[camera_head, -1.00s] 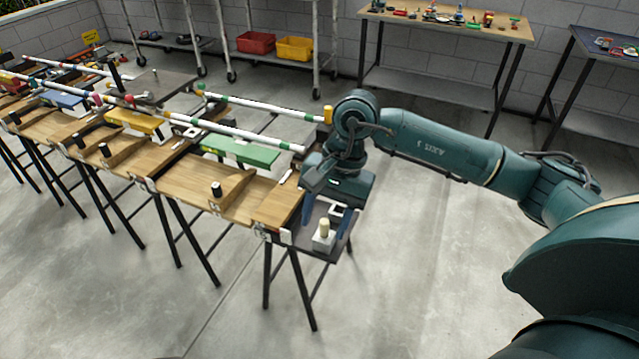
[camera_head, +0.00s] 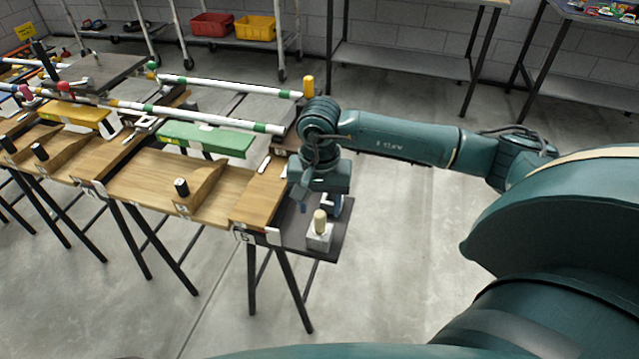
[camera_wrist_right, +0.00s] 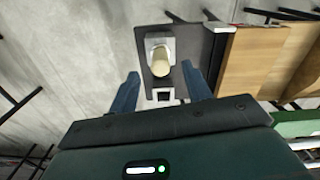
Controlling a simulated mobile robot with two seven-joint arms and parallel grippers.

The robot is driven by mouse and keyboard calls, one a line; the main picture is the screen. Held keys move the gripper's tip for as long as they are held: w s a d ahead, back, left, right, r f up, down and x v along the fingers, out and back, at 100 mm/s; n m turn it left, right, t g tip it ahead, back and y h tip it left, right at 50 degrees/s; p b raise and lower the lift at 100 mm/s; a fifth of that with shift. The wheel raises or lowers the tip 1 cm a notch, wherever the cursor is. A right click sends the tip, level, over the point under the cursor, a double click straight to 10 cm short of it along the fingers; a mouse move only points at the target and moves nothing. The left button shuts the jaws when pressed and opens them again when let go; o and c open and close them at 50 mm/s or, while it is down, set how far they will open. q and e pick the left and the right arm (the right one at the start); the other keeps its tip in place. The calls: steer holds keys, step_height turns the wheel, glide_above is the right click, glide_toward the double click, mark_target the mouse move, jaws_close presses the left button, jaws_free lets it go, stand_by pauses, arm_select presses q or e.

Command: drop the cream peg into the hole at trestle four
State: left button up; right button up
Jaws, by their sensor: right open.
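The cream peg (camera_head: 320,221) stands upright in a pale block (camera_head: 319,238) on a dark shelf at the right end of the workbench row. My right gripper (camera_head: 319,206) is over this shelf, open and empty. In the right wrist view, the cream peg (camera_wrist_right: 160,62) shows ahead, between the lines of the two blue fingers (camera_wrist_right: 160,73); I see no contact. A second white block with a dark square opening (camera_wrist_right: 165,95) lies closer to the palm. The trestle labels are too small to read surely, so I cannot tell which is trestle four. My left gripper is out of view.
Wooden trestle tops (camera_head: 150,178) run left from the shelf, with black pegs (camera_head: 181,187) on them. A green beam (camera_head: 205,139) and striped poles (camera_head: 225,87) lie behind. A yellow post (camera_head: 308,86) stands near my right wrist. The floor in front is clear.

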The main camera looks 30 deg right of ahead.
mark_target(319, 214)
step_height(319, 214, down, 4)
steer(key=shift+f, duration=0.5)
steer(key=shift+c, duration=0.4)
steer(key=c, duration=0.9)
steer(key=o, duration=0.4)
steer(key=shift+c, duration=0.2)
steer(key=c, duration=0.4)
steer(key=shift+c, duration=0.2)
steer(key=shift+r, duration=0.5)
